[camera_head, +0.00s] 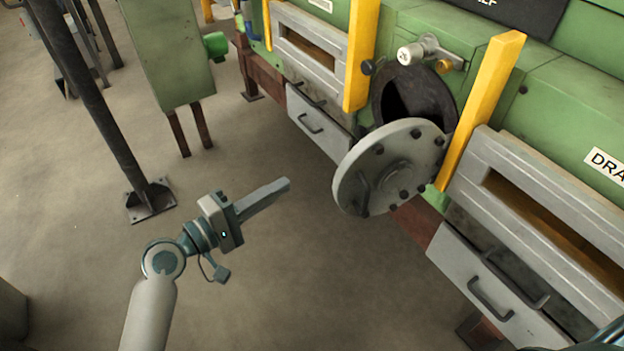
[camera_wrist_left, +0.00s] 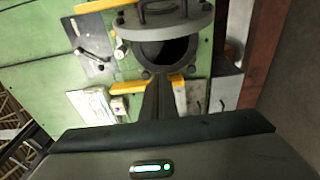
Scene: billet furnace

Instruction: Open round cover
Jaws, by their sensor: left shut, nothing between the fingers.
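The round cover (camera_head: 390,168) is a grey disc with bolts around its rim and a handle on its face. It stands swung out from the dark round opening (camera_head: 408,98) in the green furnace wall, so the opening shows behind it. In the left wrist view the cover (camera_wrist_left: 165,28) is at the top, with the opening (camera_wrist_left: 170,52) below it. My left gripper (camera_head: 287,184) is shut and empty. It is in free air to the left of the cover, apart from it, with its fingers pointing toward the furnace. My right gripper is not seen.
Yellow posts (camera_head: 482,110) flank the opening. Grey drawers with handles (camera_head: 490,298) are below on both sides. A lever fitting (camera_head: 425,50) sits above the opening. A green cabinet (camera_head: 168,55) and dark post (camera_head: 95,100) stand at left. The floor between is clear.

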